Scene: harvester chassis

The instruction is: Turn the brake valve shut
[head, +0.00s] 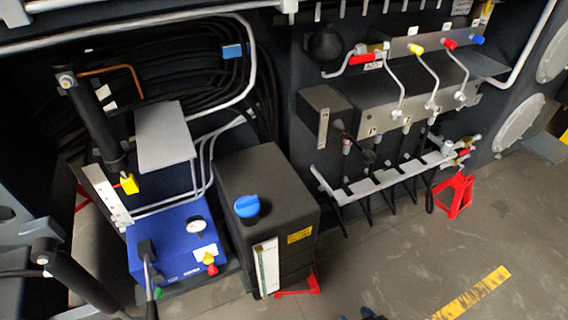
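No valve in view carries a readable name, so I cannot tell which one is the brake valve. A valve lever with a red grip (365,58) sits at the left of the upper valve bank. Small valves with red handles (463,153) sit at the right end of the lower hose rail. A blue box (178,242) at lower left carries a round gauge, a red knob (210,264) and a black-topped lever (147,254). Neither of my grippers can be made out.
A black tank (266,200) with a blue cap (247,206) stands beside the blue box. A grey rail (385,181) with hanging hoses juts out at right. Red stands (455,192) rest on the floor. Floor at lower right is open, with a yellow stripe (474,294).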

